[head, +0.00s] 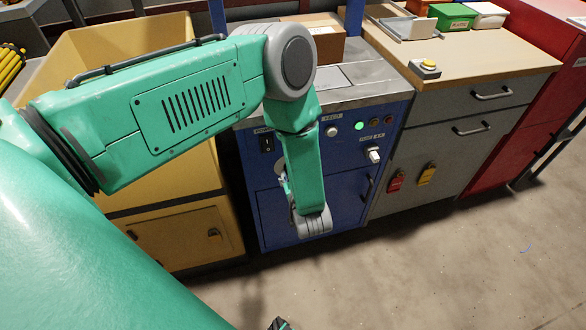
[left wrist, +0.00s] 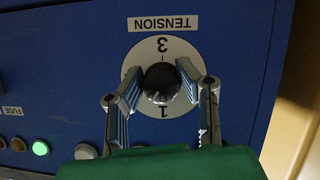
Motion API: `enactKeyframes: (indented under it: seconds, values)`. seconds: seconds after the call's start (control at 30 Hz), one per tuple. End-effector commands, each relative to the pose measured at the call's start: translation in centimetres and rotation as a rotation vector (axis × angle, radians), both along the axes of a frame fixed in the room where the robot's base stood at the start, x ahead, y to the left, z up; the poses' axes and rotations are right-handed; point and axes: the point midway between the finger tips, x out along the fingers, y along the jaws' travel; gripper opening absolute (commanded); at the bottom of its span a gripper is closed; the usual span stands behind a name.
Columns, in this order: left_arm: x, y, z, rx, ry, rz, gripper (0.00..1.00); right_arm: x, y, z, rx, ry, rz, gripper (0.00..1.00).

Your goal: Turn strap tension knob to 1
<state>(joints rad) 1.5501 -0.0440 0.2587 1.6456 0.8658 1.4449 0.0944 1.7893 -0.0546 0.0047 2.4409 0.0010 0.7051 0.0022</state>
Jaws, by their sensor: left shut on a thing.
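The black strap tension knob (left wrist: 161,83) sits on a round white dial plate (left wrist: 153,50) on a blue panel, under a TENSION label (left wrist: 162,23). The picture is upside down, with the 3 at the top of the dial and the 1 at the bottom. My left gripper (left wrist: 161,88) is shut on the knob, one finger on each side. Pale marks show low on the knob, but I cannot tell its setting for sure. In the head view my left arm hides the knob and most of the gripper. A small dark and green part at the bottom edge may be my right gripper (head: 280,324).
The blue machine (head: 345,190) has a lit green lamp (head: 358,126), a white button and a switch (head: 374,155). A yellow bin (head: 175,235) stands left, a grey workbench (head: 480,75) and a red cabinet (head: 545,85) right.

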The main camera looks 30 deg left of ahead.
Motion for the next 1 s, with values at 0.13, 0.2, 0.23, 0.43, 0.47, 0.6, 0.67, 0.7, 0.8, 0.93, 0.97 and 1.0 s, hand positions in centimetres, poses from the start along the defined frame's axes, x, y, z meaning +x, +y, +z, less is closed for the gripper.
enactKeyframes:
  seconds: [0.13, 0.2, 0.23, 0.43, 0.47, 0.6, 0.67, 0.7, 0.8, 0.93, 0.97, 1.0]
  values:
    - [-0.2, -0.2, -0.1, -0.096, -0.099, -0.003, 0.0, 0.0, 0.0, 0.8, 0.0, 0.0, 0.0, 0.4]
    - [-0.2, -0.3, -0.1, -0.138, -0.147, -0.003, 0.0, 0.0, 0.0, 1.0, 0.0, 0.0, 0.0, 0.4]
    - [-0.2, -0.3, -0.1, -0.155, -0.168, -0.002, 0.0, 0.0, 0.0, 1.1, 0.0, 0.0, 0.0, 0.4]
    - [-0.1, -0.3, -0.2, -0.261, -0.292, 0.0, 0.0, 0.0, 0.0, 1.6, 0.0, 0.0, 0.0, 0.4]
    - [-0.2, -0.3, -0.2, -0.275, -0.308, 0.001, 0.0, 0.0, 0.0, 1.6, 0.0, 0.0, 0.0, 0.4]
    - [-0.1, -0.3, -0.2, -0.33, -0.371, 0.0, 0.0, 0.0, 0.0, 1.8, 0.0, 0.0, 0.0, 0.4]
    - [-0.1, -0.3, -0.2, -0.349, -0.393, 0.001, 0.0, 0.0, 0.0, 1.8, 0.0, 0.0, 0.0, 0.4]
    - [-0.2, -0.3, -0.2, -0.359, -0.407, 0.001, 0.0, 0.0, 0.0, 1.8, 0.0, 0.0, 0.0, 0.4]
    - [-0.2, -0.3, -0.2, -0.382, -0.431, 0.001, 0.0, 0.0, 0.0, 1.9, 0.0, 0.0, 0.0, 0.4]
    - [-0.2, -0.3, -0.3, -0.399, -0.451, 0.002, 0.0, 0.0, 0.0, 1.9, 0.0, 0.0, 0.0, 0.4]
    - [-0.2, -0.3, -0.3, -0.402, -0.455, 0.002, 0.0, 0.0, 0.0, 1.9, 0.0, 0.0, 0.0, 0.4]
    - [-0.2, -0.3, -0.3, -0.404, -0.457, 0.001, 0.0, 0.0, 0.0, 1.9, 0.0, 0.0, 0.0, 0.4]
